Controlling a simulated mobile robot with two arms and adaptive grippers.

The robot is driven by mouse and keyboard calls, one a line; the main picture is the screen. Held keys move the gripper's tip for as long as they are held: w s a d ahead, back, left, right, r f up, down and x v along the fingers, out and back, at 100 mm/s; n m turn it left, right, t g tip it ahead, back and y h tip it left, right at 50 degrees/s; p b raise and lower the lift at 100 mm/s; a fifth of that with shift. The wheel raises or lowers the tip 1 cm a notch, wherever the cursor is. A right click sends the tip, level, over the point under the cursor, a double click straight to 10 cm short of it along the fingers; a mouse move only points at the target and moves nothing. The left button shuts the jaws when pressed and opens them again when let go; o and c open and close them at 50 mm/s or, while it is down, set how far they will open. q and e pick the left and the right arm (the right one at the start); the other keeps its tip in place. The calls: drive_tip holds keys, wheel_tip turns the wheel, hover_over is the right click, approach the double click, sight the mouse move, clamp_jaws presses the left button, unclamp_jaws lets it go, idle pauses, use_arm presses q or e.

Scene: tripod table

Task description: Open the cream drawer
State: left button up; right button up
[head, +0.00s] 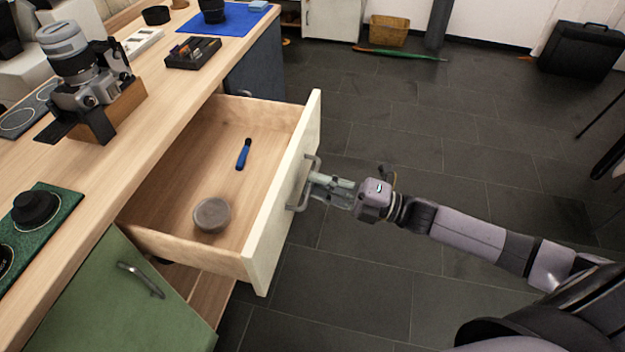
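The cream drawer (288,205) stands pulled well out from under the wooden counter. Its cream front faces right and its pale wood inside is in plain view. A round grey lid-like object (212,215) and a small blue item (243,154) lie in it. The grey bar handle (302,196) is on the outside of the front. My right gripper (316,184) reaches in from the right, with its fingers closed around the middle of the handle. The fingertips are partly hidden by the bar. My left gripper is not in view.
A green door (110,300) with a metal handle is at the lower left. A camera on a wooden block (128,108) and a black tray (206,51) stand on the counter (165,92). The dark tiled floor (400,120) right of the drawer is mostly clear.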

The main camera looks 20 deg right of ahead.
drive_tip(key=v, duration=1)
drive_tip(key=shift+s, duration=0.1)
wheel_tip(320, 180, down, 23)
drive_tip(key=m+h, duration=1.4)
drive_tip(key=m, duration=0.5)
drive_tip(key=s+a+f+m+g+h, duration=0.1)
drive_tip(key=s+a+f+m+g, duration=0.35)
drive_tip(key=s, duration=0.35)
drive_tip(key=s+a+f+m+g+h, duration=0.1)
drive_tip(key=s+a+f+m+g, duration=0.2)
drive_tip(key=s+f+g, duration=0.4)
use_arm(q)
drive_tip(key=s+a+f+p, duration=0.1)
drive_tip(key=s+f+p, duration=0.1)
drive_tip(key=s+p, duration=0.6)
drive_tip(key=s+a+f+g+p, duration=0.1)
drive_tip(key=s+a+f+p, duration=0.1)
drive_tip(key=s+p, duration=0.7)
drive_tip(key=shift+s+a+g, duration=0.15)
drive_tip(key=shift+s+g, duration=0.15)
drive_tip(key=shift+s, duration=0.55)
use_arm(e)
drive_tip(key=s+d+f, duration=0.1)
drive_tip(key=s+d, duration=0.1)
drive_tip(key=s, duration=0.7)
drive_tip(key=s+d+f, duration=0.1)
drive_tip(key=s, duration=0.9)
drive_tip(key=shift+d+f+t, duration=0.35)
drive_tip(key=shift+d+f, duration=0.05)
